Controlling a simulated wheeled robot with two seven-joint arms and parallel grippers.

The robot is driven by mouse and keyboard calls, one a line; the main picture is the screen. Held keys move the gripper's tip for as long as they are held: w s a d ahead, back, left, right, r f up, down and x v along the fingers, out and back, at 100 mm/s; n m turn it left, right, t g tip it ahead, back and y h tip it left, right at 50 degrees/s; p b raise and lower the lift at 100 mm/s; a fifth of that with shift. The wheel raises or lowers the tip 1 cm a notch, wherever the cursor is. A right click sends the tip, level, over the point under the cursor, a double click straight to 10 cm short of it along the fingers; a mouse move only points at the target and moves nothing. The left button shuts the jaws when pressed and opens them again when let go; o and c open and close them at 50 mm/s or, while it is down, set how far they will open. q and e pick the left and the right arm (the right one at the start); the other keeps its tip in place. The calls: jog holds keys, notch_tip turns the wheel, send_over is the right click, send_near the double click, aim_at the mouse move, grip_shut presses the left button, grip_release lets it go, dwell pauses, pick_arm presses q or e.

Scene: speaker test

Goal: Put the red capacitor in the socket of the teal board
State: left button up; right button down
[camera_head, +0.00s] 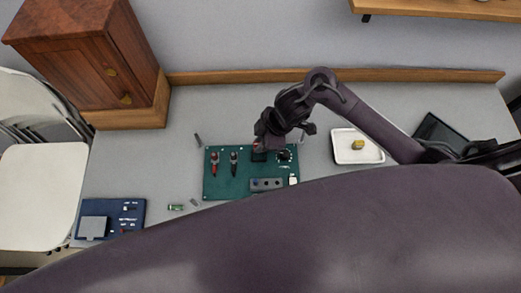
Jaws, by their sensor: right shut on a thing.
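The teal board (225,189) lies flat on the light grey table. My right gripper (259,146) is over its upper right part, pointing down, and is shut on a small reddish thing, the red capacitor (258,147), mostly hidden by the fingers. A dark square part (258,156) of the board, which may be the socket, lies just under it. I cannot tell whether the capacitor touches it. My left gripper is not in view.
Two upright parts, one with red (214,164) and one dark (234,162), stand on the board's left. A blue board (127,213), a green cylinder (176,207), a white tray (345,157) with a yellow block (358,145) and a wooden cabinet (80,55) surround it. My own dark arm covers the foreground.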

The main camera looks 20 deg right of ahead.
jog(key=shift+f+b, duration=0.3)
jog(key=shift+f, duration=2.4)
jog(key=shift+f, duration=0.15)
jog(key=c, duration=1.3)
grip_release()
jog(key=shift+c, duration=0.2)
jog(key=p+v, duration=0.1)
jog(key=v, duration=1.1)
jog(key=shift+s, duration=0.1)
